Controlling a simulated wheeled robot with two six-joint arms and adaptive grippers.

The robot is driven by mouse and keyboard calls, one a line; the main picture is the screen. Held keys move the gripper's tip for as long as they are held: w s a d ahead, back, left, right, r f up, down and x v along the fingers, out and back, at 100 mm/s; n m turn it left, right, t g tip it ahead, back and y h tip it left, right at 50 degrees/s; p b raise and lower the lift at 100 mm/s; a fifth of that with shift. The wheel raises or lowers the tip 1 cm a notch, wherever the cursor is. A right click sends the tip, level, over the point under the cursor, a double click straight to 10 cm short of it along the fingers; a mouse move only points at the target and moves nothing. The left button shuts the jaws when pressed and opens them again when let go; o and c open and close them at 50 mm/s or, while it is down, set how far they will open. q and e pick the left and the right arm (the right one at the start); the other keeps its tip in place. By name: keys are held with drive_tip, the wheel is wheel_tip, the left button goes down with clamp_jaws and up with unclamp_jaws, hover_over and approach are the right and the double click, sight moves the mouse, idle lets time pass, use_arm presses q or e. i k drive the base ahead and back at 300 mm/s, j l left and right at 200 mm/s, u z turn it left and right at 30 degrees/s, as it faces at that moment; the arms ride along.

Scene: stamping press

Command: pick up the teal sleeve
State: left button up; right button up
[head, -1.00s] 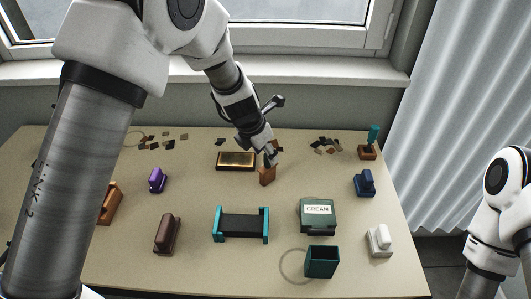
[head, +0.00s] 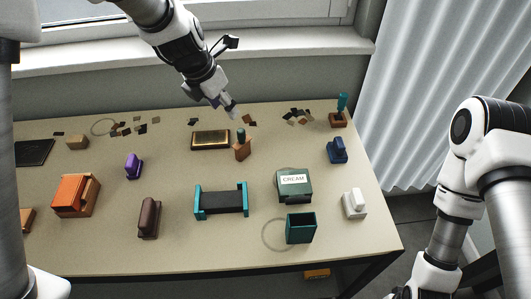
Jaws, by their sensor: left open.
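A teal open-topped square sleeve (head: 301,229) stands upright near the front edge of the table, right of centre in the head view. My left gripper (head: 231,109) is open and empty at the back of the table, far from the sleeve. It hovers above and behind a small wooden block (head: 242,151) with a dark teal peg (head: 241,135) in its top. My right arm shows at the right edge, but its gripper is out of view.
Near the sleeve are a green box marked CREAM (head: 294,187), a white stamp (head: 354,204) and a teal-ended black stand (head: 221,201). A gold-topped tray (head: 210,140), dark blue stamp (head: 337,150) and orange block (head: 75,195) stand farther off. Table front centre is clear.

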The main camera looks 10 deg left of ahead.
sight(300, 227)
drive_tip(key=k+l+z, duration=0.15)
drive_tip(key=k+l, duration=0.2)
drive_tip(key=k+l+z, duration=0.2)
drive_tip(key=k+l, duration=0.15)
drive_tip(key=l, duration=0.15)
drive_tip(key=k+l+z, duration=0.15)
drive_tip(key=l, duration=0.35)
drive_tip(key=k, duration=0.15)
